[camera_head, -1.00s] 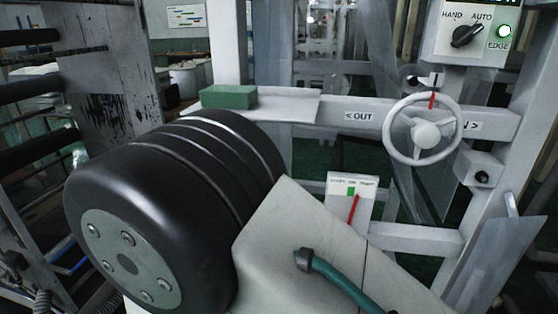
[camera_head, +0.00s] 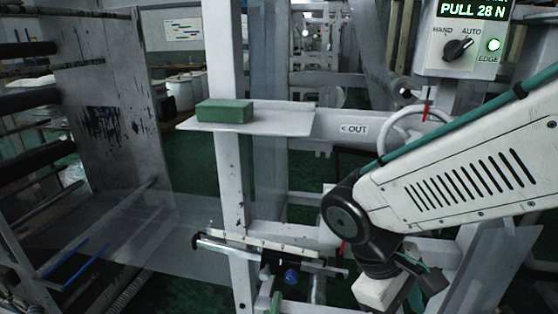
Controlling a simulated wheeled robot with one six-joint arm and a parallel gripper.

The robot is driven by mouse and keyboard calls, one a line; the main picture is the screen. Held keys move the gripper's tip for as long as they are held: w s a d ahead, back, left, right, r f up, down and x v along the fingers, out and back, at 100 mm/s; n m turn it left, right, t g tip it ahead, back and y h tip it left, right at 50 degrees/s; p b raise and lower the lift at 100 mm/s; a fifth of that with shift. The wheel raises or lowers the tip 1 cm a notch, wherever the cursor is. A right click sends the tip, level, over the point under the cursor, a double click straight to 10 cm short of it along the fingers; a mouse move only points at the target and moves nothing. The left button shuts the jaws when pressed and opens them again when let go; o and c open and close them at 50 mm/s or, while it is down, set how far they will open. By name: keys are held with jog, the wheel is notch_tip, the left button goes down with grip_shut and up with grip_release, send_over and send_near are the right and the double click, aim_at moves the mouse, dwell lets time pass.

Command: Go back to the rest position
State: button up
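My arm (camera_head: 460,160) reaches in from the right and bends down at a dark joint (camera_head: 350,215). Its end parts (camera_head: 385,285) are at the lower right, near the bottom edge of the picture. I cannot make out the fingertips, or whether the gripper is open, shut or holding anything. The arm covers much of the white handwheel (camera_head: 392,132); only the left of its rim shows.
A green block (camera_head: 225,110) lies on a pale shelf (camera_head: 285,124). A crossbar assembly (camera_head: 262,249) stands lower centre, left of my arm.

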jog(key=s+d+r+m+t+y, duration=0.3)
jog(key=d+r+m+t+y, duration=0.1)
jog(key=d+r+m, duration=0.3)
notch_tip(320, 180, up, 2)
jog(key=shift+s+r+m+y, duration=0.1)
jog(key=shift+s+m+y, duration=0.25)
jog(key=shift+m+y, duration=0.2)
dwell(1.6)
